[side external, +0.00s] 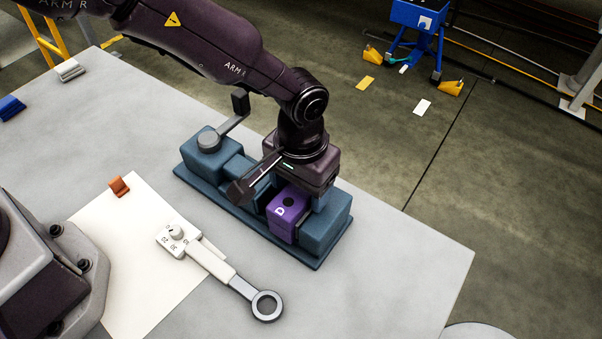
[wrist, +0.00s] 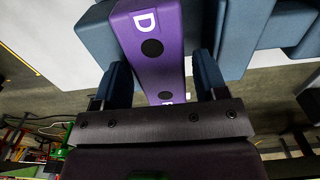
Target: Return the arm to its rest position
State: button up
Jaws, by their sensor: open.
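My gripper (side external: 306,190) is low over the right part of the blue jig (side external: 238,208) in the side view. A purple block (side external: 284,214) marked D sits in the jig beside a tall blue end block. In the wrist view, my open gripper (wrist: 162,75) has one finger on either side of the purple block (wrist: 150,35), with narrow gaps visible. The fingertips are largely hidden in the side view. My arm reaches in from the upper left and is not folded back.
A grey clamp pad (side external: 209,142) rests on the jig's left block. A dark lever (side external: 245,188) stands close to my gripper. The table's right front is clear.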

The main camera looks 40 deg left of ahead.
dwell(0.3)
jog(key=c, duration=0.9)
jog(key=shift+c, duration=0.2)
jog(key=shift+a+r, duration=0.1)
jog(key=shift+a, duration=0.1)
jog(key=shift+a+r, duration=0.15)
jog(key=shift+a, duration=0.15)
jog(key=shift+r, duration=3.1)
